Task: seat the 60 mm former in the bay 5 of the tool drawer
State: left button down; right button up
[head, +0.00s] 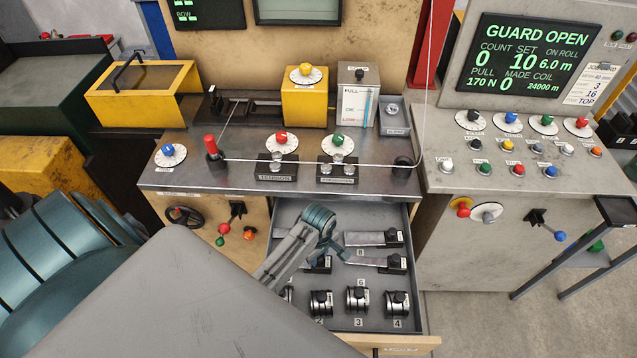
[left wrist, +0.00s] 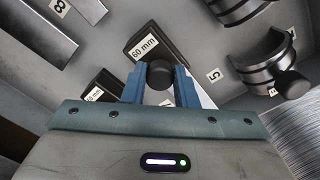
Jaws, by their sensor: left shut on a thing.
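The 60 mm former is a black block (left wrist: 143,48) with a white size label and a round black knob. My left gripper (left wrist: 160,80) is shut on that knob in the left wrist view. In the head view my left gripper (head: 333,256) is low over the left-middle part of the open tool drawer (head: 345,324), and a labelled black block (head: 319,266) shows under it. The bay 5 label (left wrist: 213,75) lies just right of the former in the wrist view. I cannot tell whether the former touches the drawer floor. My right gripper is not in view.
A second labelled black block (left wrist: 100,86) lies close beside the left finger. Curved formers (left wrist: 272,62) sit at the wrist view's right, and a row of them (head: 357,299) at the drawer's front. Flat formers (head: 374,239) lie right of the gripper. The benchtop (head: 230,177) overhangs behind.

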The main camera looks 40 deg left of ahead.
pick_arm(q)
jog(key=c, duration=1.1)
grip_release()
jog(key=shift+r, duration=4)
